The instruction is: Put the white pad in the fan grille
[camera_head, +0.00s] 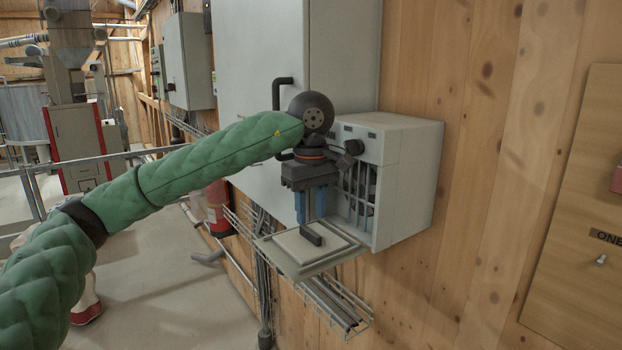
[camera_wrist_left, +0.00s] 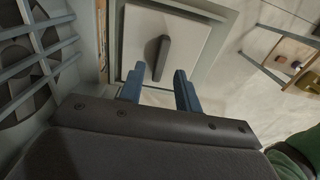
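The white pad (camera_head: 290,248) is a flat square with a dark bar handle (camera_head: 312,236) on top. It lies flat inside the rim of a light square frame (camera_head: 335,260), just below the front of a grey box. The left wrist view shows the pad (camera_wrist_left: 190,42) ahead and the fan with bars (camera_wrist_left: 30,50) at left. My left gripper (camera_head: 313,218) points down above the pad. Its blue fingers are apart and empty in the left wrist view (camera_wrist_left: 158,84), with the handle just beyond them. My right gripper is not in view.
The grey box (camera_head: 410,180) is on the wooden wall, beside a tall grey cabinet (camera_head: 262,90). A wire cable tray (camera_head: 335,305) runs below the frame. A red extinguisher (camera_head: 218,208) stands behind. The floor at left is mostly open.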

